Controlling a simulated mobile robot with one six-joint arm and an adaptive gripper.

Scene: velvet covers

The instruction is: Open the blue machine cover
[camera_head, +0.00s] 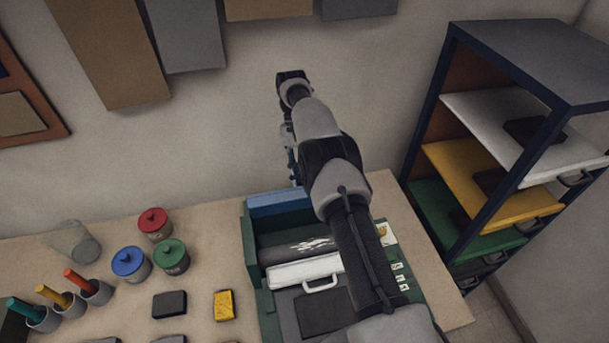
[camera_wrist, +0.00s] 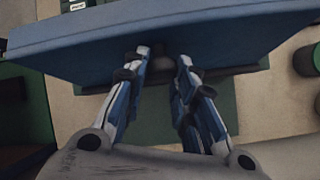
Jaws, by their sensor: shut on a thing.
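The blue machine cover (camera_head: 276,203) stands raised at the back edge of the green machine (camera_head: 250,240), so the machine's inside shows in the head view. In the wrist view the cover (camera_wrist: 90,42) is a wide blue panel across the top, with a dark handle strip (camera_wrist: 240,72) along its lower side. My gripper (camera_wrist: 162,62) is shut on the cover's handle, its two blue and white fingers reaching to it. The exact grip is partly hidden under the panel.
Inside the machine are a dark roller and a white bar with a handle (camera_head: 320,284). Red (camera_head: 153,223), blue (camera_head: 128,263) and green (camera_head: 171,256) lidded jars stand on the table's left. A drawer shelf (camera_head: 520,60) stands at right. The wall is close behind.

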